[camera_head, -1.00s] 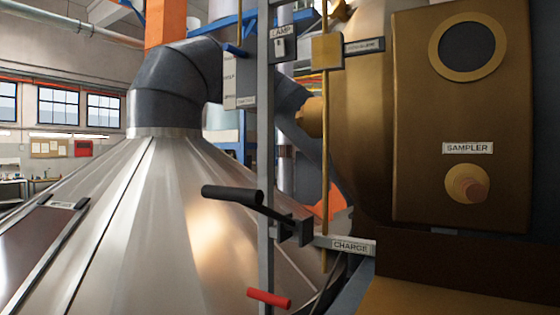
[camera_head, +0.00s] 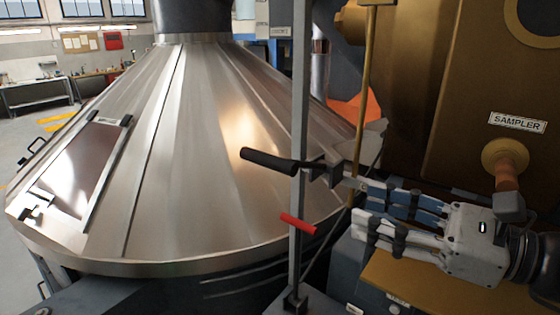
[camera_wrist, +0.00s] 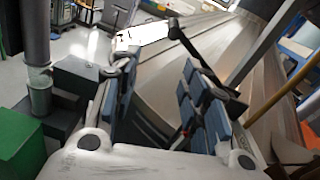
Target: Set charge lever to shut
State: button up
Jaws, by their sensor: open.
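The charge lever (camera_head: 268,160) has a black cylindrical handle pointing left, mounted on a bracket at a grey upright post. It also shows in the wrist view (camera_wrist: 188,46), running past the tip of the right finger. The charge label plate (camera_head: 352,183) behind the bracket is mostly hidden by my fingers. My gripper (camera_head: 364,210) is open and empty, pointing left, to the right of the lever bracket and lower than the handle. In the wrist view my gripper (camera_wrist: 150,88) shows its two blue-padded fingers spread apart. I cannot tell whether a finger touches the bracket.
A red-handled lever (camera_head: 297,223) sits lower on the grey post (camera_head: 300,90). A thin brass rod (camera_head: 363,100) stands beside the post. The brass housing with the sampler label (camera_head: 517,123) is close on the right. A wide metal cone (camera_head: 190,150) fills the left and middle.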

aim_at(301, 171)
jog(key=shift+m+t, duration=0.3)
jog(key=shift+t, duration=0.2)
jog(key=x, duration=0.5)
jog(key=r+x, duration=0.1)
jog(key=x, duration=0.5)
jog(key=w+p+x, duration=0.1)
jog(key=x, duration=0.4)
jog(key=shift+w+r, duration=0.2)
jog(key=shift+r, duration=0.15)
grip_shut()
